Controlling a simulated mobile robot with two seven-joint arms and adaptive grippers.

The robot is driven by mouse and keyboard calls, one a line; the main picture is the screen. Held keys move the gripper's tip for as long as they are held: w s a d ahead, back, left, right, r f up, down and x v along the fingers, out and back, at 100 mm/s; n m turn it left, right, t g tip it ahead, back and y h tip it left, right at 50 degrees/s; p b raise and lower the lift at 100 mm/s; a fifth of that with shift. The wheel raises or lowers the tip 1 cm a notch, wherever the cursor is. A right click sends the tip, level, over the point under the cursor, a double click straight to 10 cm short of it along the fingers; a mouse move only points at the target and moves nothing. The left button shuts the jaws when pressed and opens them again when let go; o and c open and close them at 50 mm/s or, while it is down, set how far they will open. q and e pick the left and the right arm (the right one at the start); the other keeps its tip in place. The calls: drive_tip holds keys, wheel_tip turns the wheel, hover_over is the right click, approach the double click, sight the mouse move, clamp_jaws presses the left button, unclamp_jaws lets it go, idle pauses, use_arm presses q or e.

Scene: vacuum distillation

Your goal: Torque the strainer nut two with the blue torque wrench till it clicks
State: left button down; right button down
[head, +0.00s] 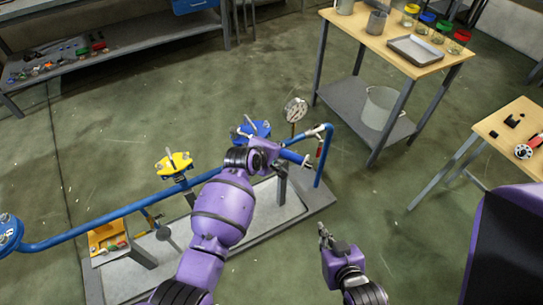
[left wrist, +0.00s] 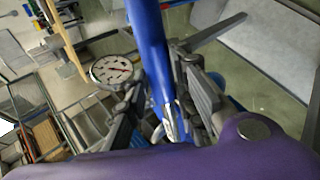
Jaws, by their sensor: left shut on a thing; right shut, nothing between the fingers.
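My left gripper (head: 277,150) is over the blue pipe assembly, beside a blue-topped strainer cover (head: 254,130). It is shut on a blue bar, which looks like the blue torque wrench (head: 292,156); its end sticks out to the right. In the left wrist view the blue bar (left wrist: 150,50) runs down between the fingers to a silvery part (left wrist: 170,122). The arm hides part of the cover, and I cannot tell which nut is strainer nut two or whether the wrench sits on it. My right gripper (head: 323,236) is shut and empty, in front of the assembly.
A round gauge (head: 295,109) stands behind the left gripper. A blue pipe (head: 110,215) runs left past a yellow cover (head: 174,163). A wooden-topped table (head: 370,40) with jars and a tray is at the back right; another table (head: 500,130) is at the right. The floor between is clear.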

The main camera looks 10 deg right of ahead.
use_arm(q)
drive_tip(key=shift+w+d+r+n+t+y, duration=0.2)
drive_tip(key=shift+w+d+n, duration=0.2)
drive_tip(key=shift+w+d, duration=0.15)
drive_tip(key=shift+w+d+r+n+t+y, duration=0.1)
drive_tip(key=shift+w+d+n+t+y, duration=0.1)
drive_tip(key=shift+w+d+n, duration=0.3)
drive_tip(key=shift+w+d+f+n+t+y, duration=0.1)
drive_tip(key=shift+w+d+n+t+y, duration=0.2)
drive_tip(key=shift+w+d+n+y, duration=0.15)
drive_tip(key=shift+a, duration=0.15)
drive_tip(key=shift+s+a+m+g+h, duration=0.5)
drive_tip(key=shift+s+a+m+h, duration=0.15)
drive_tip(key=shift+s+a+m, duration=0.45)
drive_tip(key=shift+s, duration=0.15)
